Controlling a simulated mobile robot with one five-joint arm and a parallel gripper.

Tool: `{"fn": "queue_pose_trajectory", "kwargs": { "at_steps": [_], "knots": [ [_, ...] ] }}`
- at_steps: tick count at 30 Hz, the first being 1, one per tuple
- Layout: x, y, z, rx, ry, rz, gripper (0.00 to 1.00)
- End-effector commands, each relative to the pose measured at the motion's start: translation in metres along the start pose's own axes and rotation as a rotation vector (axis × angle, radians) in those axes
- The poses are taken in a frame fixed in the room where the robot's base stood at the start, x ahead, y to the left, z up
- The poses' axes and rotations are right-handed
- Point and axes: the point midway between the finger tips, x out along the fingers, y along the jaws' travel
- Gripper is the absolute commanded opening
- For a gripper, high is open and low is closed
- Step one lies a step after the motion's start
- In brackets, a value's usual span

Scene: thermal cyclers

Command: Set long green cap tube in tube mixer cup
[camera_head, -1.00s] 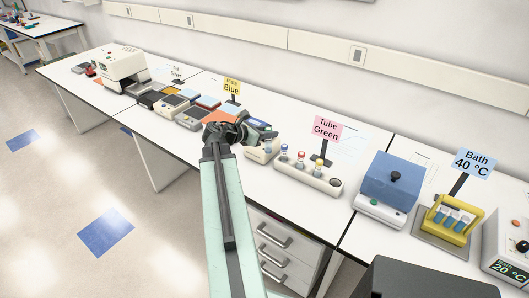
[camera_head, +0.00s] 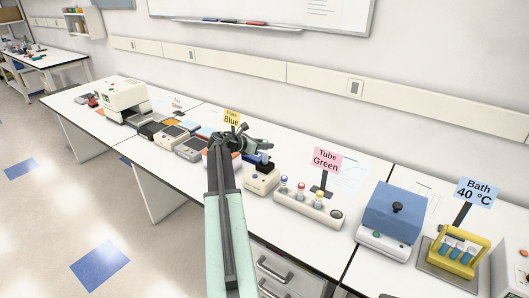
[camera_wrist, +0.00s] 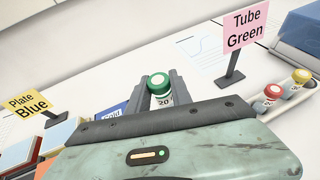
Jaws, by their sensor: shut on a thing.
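My gripper (camera_head: 256,145) is shut on the green cap tube (camera_wrist: 160,92), which stands about upright between the two fingers in the wrist view, its green cap on top and a white label marked 20 below. The tube's lower end is hidden by my gripper body. In the head view the tube cannot be made out.
A white tube rack (camera_head: 305,208) with blue, red and yellow cap tubes stands right of the mixer, beside the pink Tube Green sign (camera_head: 326,160). Several flat plates and devices (camera_head: 180,135) crowd the left.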

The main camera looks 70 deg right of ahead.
Motion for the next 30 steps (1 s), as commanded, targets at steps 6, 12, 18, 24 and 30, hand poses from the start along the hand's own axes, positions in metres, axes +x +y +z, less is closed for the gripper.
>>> {"fn": "queue_pose_trajectory", "kwargs": {
  "at_steps": [6,12,18,24,30],
  "knots": [
    [0.016,0.006,-0.028,0.000,0.000,0.000,0.00],
    [0.018,0.006,-0.032,0.000,0.000,0.000,0.00],
    [0.018,0.006,-0.034,0.000,0.000,0.001,0.00],
    [0.018,0.006,-0.035,0.000,0.000,0.001,0.48],
    [0.018,0.007,-0.035,0.000,0.000,0.001,0.48]
  ]
}}
